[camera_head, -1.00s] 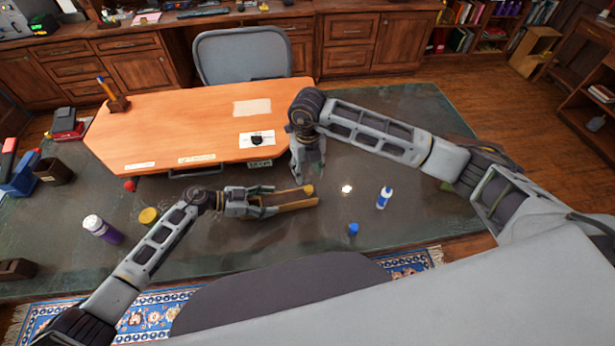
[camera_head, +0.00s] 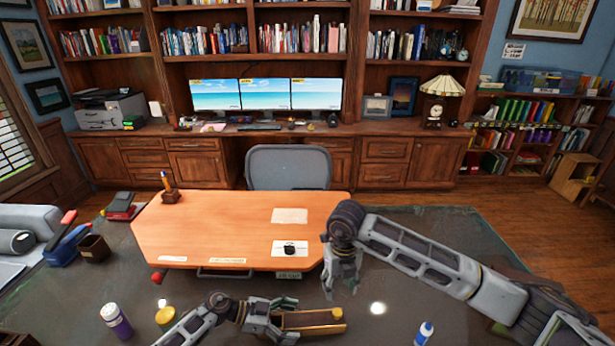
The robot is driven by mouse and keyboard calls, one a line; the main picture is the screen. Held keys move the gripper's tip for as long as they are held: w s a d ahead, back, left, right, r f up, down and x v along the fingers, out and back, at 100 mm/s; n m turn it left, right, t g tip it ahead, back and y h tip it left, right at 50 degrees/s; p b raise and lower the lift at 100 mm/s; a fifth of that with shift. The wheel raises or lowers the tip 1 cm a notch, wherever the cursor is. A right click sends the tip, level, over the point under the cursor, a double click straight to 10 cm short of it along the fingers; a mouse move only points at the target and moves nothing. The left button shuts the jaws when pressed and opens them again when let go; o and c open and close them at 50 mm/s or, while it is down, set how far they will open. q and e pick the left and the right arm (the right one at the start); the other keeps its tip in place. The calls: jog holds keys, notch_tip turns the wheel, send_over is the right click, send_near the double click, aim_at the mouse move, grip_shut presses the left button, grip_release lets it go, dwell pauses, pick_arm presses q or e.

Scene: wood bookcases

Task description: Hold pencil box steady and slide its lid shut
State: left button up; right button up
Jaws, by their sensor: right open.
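The pencil box (camera_head: 312,327) is a long, narrow wooden box near the bottom centre of the head view. Its dark brown top shows beside a yellowish long edge, with a small yellow piece at its right end. I cannot tell the lid apart from the box clearly. My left gripper (camera_head: 284,319) is at the box's left end, its fingers closed around that end and hiding it. My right gripper (camera_head: 342,293) points down above and behind the box's right end. It is open, empty and apart from the box.
An orange-brown desk board (camera_head: 230,225) lies behind the box. A purple bottle (camera_head: 116,320) and yellow jar (camera_head: 166,317) stand left of my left arm. A white-and-blue bottle (camera_head: 424,333) is at lower right. The dark glass table right of the box is mostly clear.

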dwell(0.4)
pick_arm(q)
jog(key=shift+v, duration=6)
jog(key=shift+s+f, duration=0.1)
